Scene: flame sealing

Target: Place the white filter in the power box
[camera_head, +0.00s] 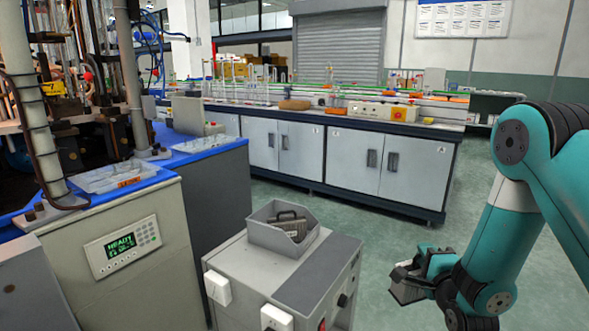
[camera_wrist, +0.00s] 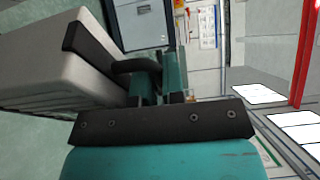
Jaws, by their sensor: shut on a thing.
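My gripper (camera_head: 420,272) is at the lower right in the head view, out over the floor and to the right of the grey cabinet. In the wrist view its teal fingers (camera_wrist: 160,80) are shut on the dark handle of the white filter (camera_wrist: 60,75). The filter is a pale ribbed block with a black edge strip, and it lies to the left of the fingers. In the head view only a small grey part of the filter (camera_head: 404,291) shows beside the gripper. I cannot tell for certain which thing is the power box.
An open grey bin (camera_head: 262,236) on the grey cabinet (camera_head: 265,272) holds a grey object with a dark handle (camera_head: 291,222). A machine with a lit panel (camera_head: 122,247) stands at left. A long lab bench (camera_head: 340,157) runs behind. Green floor (camera_head: 385,225) is clear between.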

